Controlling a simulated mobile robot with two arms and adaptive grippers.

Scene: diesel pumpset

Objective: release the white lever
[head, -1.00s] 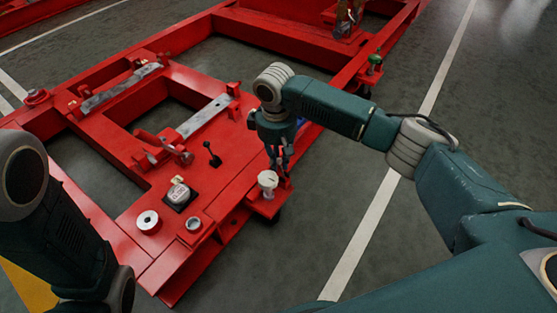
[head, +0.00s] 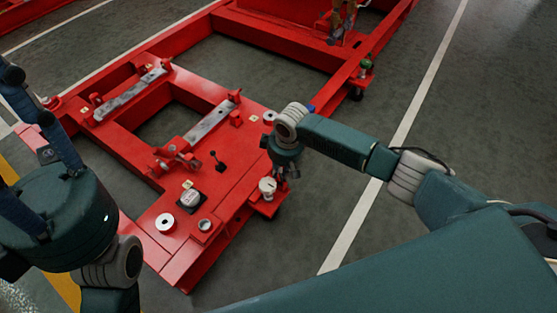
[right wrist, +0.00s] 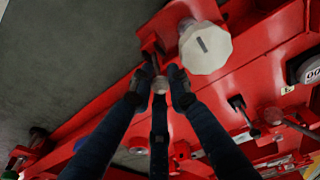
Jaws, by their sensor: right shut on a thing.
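My right gripper (head: 283,172) is low beside the front right corner of the red frame, next to a white round knob (head: 267,186).
The red steel frame (head: 140,240) carries a black lever (head: 217,160), a gauge on a black base (head: 190,199), a white ring (head: 165,223) and grey bars (head: 212,118). A green-topped part (head: 366,66) stands farther back. The grey floor on the right is clear.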

